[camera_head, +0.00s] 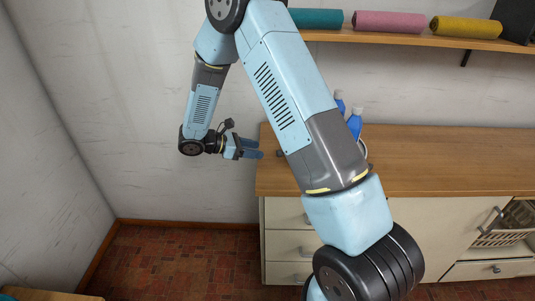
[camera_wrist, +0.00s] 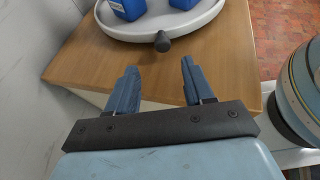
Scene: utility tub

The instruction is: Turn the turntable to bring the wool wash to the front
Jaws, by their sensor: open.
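The white turntable (camera_wrist: 205,27) stands on the wooden counter, its near part showing at the top of the wrist view. A dark knob (camera_wrist: 162,42) sticks out from its near rim. Two blue containers (camera_wrist: 128,9) stand on it, cut off by the frame; I cannot tell whether either is the wool wash. In the head view, blue bottles (camera_head: 354,123) and a bit of the turntable's rim (camera_head: 364,148) show behind my arm, which hides the rest. My gripper (camera_wrist: 158,82) is open and empty, short of the knob and apart from it. It also shows in the head view (camera_head: 260,150), at the counter's left end.
The wooden counter (camera_head: 440,160) is bare to the right of my arm. A shelf (camera_head: 400,39) above it holds teal, pink and yellow rolls. Drawers and a basket (camera_head: 500,238) are below. A wall stands on the left, with free brick-red floor (camera_head: 180,255) in front.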

